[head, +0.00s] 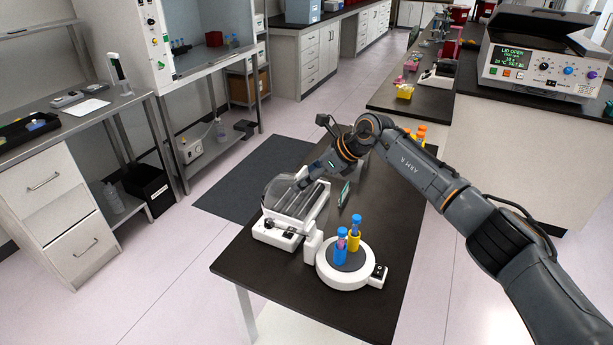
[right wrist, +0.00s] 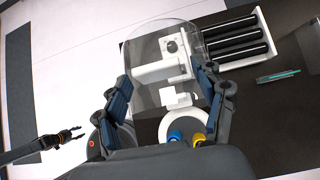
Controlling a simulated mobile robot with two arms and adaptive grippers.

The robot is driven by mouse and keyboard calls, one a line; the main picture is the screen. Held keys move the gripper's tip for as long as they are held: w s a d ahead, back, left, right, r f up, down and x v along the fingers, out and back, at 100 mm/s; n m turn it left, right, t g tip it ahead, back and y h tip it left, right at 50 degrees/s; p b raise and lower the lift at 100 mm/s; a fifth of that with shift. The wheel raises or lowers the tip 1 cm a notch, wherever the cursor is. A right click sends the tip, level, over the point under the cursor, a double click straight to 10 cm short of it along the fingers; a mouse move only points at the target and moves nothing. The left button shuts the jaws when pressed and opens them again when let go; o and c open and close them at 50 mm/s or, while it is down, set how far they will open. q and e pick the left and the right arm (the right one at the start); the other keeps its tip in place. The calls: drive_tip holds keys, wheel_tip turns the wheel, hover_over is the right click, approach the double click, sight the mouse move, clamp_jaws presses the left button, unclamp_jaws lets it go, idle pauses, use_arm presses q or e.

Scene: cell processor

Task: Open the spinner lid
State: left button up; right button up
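The spinner is a white machine (head: 275,237) with dark rollers, near the left edge of the dark table. Its clear curved lid (head: 279,190) stands at the machine's left and back; the rollers (right wrist: 236,38) show uncovered in the right wrist view. My right gripper (head: 308,180) is over the spinner, partly hidden by the clear lid and arm. In the right wrist view its fingers (right wrist: 165,88) are wide apart, with the clear lid (right wrist: 150,45) between and beyond them. I cannot tell whether they touch it. My left gripper (right wrist: 72,135) shows there too, fingers apart and empty, away from the spinner.
A round white stand (head: 343,272) with blue and yellow tubes (head: 354,232) is in front of the spinner. A large machine reading LID OPEN (head: 541,60) stands on the right counter.

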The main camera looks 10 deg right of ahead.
drive_tip(key=v, duration=1.2)
drive_tip(key=shift+a, duration=0.15)
